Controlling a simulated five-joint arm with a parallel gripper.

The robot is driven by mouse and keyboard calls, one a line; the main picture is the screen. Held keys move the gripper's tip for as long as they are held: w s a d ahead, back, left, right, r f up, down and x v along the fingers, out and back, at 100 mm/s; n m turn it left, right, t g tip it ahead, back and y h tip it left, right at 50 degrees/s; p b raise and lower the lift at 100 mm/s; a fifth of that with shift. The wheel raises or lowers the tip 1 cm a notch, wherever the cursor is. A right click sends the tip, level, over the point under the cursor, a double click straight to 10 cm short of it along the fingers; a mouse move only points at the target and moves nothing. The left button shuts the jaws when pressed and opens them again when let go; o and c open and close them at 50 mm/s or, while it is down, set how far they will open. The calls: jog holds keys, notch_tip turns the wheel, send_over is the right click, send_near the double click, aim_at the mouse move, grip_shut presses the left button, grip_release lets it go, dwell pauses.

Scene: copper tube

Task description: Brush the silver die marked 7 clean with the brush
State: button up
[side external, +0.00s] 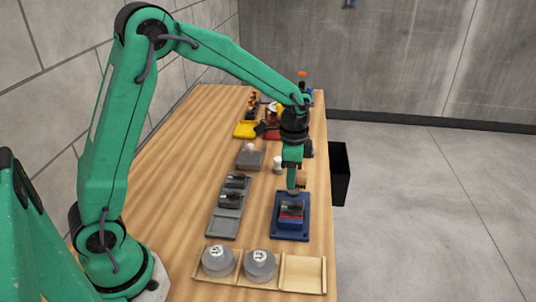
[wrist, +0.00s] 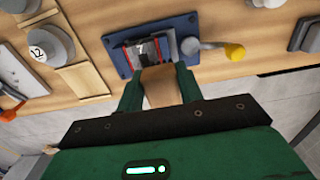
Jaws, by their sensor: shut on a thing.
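The silver die marked 7 (wrist: 142,48) sits in a blue holder (wrist: 116,58), just beyond my fingertips in the wrist view. In the side view the die (side external: 291,209) lies in the same blue holder (side external: 291,232), near the table's right edge. My gripper (wrist: 160,84) is shut on the brush (wrist: 161,92), whose tan wooden body shows between the green fingers. In the side view my gripper (side external: 294,182) is low over the back of the holder. The bristles are hidden, so I cannot tell whether they touch the die. A red strip shows beside the die.
A wooden tray (side external: 305,272) in front holds two round grey pieces; its right compartment is empty. A grey rack (side external: 224,222) with dark pieces stands left of the holder. A yellow-knobbed lever (wrist: 234,52) is beside the holder. A black bin (side external: 339,173) is off the table's right edge.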

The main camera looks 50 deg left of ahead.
aim_at(290, 201)
jog(key=shift+f, duration=1.95)
jog(key=shift+s+d+f, duration=0.15)
jog(key=shift+s+f, duration=0.05)
jog(key=shift+f, duration=0.75)
jog(key=shift+s+d, duration=1.85)
jog(key=shift+c, duration=0.4)
jog(key=shift+w+a, duration=1.95)
jog(key=shift+w+a+r, duration=0.1)
jog(key=shift+r, duration=4.05)
